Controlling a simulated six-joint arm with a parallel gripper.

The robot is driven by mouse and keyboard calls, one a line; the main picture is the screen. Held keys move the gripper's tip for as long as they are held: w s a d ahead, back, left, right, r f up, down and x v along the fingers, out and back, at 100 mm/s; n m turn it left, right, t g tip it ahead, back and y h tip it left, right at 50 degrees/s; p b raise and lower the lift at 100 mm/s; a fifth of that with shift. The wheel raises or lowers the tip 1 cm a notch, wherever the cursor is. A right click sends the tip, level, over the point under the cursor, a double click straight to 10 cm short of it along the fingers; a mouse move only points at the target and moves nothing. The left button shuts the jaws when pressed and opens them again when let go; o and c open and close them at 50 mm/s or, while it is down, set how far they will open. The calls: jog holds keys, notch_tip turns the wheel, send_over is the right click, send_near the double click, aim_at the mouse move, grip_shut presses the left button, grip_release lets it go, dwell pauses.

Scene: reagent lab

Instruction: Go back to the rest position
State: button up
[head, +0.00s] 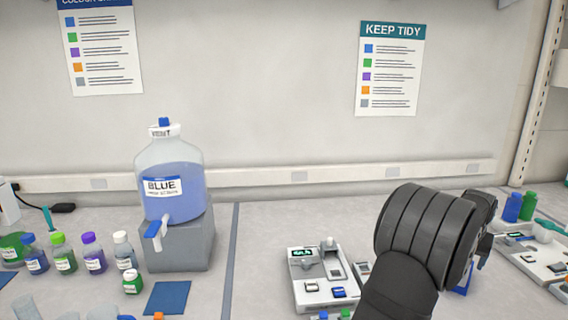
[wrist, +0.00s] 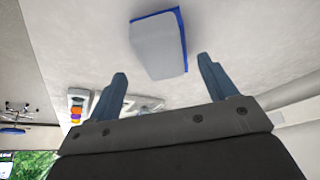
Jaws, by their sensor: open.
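My gripper (wrist: 162,67) is open in the wrist view, its two blue-grey fingers apart with nothing held between them. A pale grey piece with a blue edge (wrist: 158,46) shows beyond the fingertips; I cannot tell what it is. There appears to be a gap between it and the fingers. In the head view my dark arm stands at the right over the bench and hides most of the gripper.
A blue-liquid carboy (head: 170,182) stands on a grey block (head: 180,250) at the left, with several small bottles (head: 94,253) beside it. A white instrument (head: 322,280) sits just left of my arm. Blue and green bottles (head: 512,207) stand right of it.

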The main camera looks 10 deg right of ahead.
jog(key=x, duration=0.5)
jog(key=shift+f, duration=0.35)
notch_tip(320, 180, up, 5)
jog(key=shift+f, duration=0.25)
jog(key=s+d+r, duration=0.2)
jog(key=s+r, duration=0.5)
jog(key=s, duration=0.4)
jog(key=w+a+r+n+t+y, duration=0.15)
jog(key=w+a+r, duration=0.35)
jog(key=w+a, duration=0.65)
jog(key=w+a+r+n+g, duration=0.1)
jog(key=w+a+r+n, duration=0.25)
jog(key=w+a, duration=0.75)
jog(key=w+a+r+n, duration=0.1)
jog(key=w+a+r, duration=0.1)
jog(key=a, duration=0.7)
jog(key=w+a+r+n+y, duration=0.1)
jog(key=a+r, duration=0.3)
jog(key=a, duration=0.6)
jog(key=w+a+r+n, duration=0.1)
jog(key=w+a+r, duration=0.2)
jog(key=a, duration=0.7)
jog(key=shift+r+n+t, duration=0.3)
jog(key=shift+r+t, duration=0.05)
jog(key=shift+r, duration=0.15)
jog(key=shift+y, duration=0.25)
